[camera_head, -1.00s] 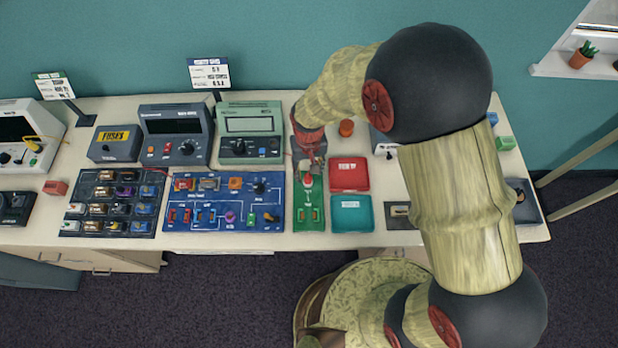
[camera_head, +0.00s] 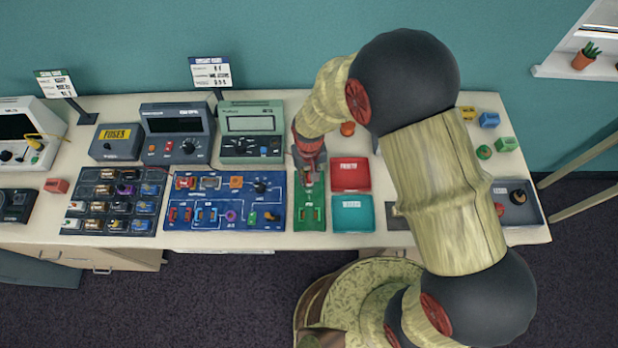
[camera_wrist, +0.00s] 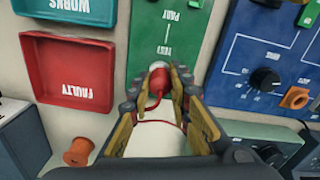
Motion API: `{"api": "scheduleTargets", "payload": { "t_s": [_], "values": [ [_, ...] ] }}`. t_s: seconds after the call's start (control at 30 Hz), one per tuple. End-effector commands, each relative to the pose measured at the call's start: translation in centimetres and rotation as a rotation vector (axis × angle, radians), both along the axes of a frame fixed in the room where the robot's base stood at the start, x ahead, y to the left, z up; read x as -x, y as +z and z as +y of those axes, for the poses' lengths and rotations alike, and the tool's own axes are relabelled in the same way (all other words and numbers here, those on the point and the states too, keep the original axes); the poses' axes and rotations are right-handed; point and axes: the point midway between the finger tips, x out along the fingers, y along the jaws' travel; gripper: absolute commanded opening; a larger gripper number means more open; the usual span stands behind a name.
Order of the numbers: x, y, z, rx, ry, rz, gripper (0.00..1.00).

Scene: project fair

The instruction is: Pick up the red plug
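The red plug (camera_wrist: 157,84) is on the green board (camera_wrist: 150,35), over a pale round spot, with a thin red lead curling from it. My gripper (camera_wrist: 159,78) points down at the board with its two fingers on either side of the plug. The fingers are apart, and I cannot tell whether either one touches it. In the head view my gripper (camera_head: 309,177) is over the upper part of the green board (camera_head: 311,227) and covers most of the plug.
The red FAULTY tray (camera_head: 350,175) and teal WORKS tray (camera_head: 352,214) stand close on the right. The blue board (camera_head: 222,220) borders the green board on the left. A green meter (camera_head: 251,126) stands behind. An orange spool (camera_wrist: 78,152) is nearby.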

Motion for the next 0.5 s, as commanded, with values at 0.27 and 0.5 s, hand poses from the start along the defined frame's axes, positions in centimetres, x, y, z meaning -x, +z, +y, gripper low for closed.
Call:
{"api": "scheduleTargets", "payload": {
  "t_s": [0.27, 0.5],
  "values": [
    [0.00, 0.00, 0.00, 0.000, 0.000, 0.000, 0.01],
    [-0.01, 0.01, 0.00, 0.000, 0.000, 0.000, 0.00]
  ]
}}
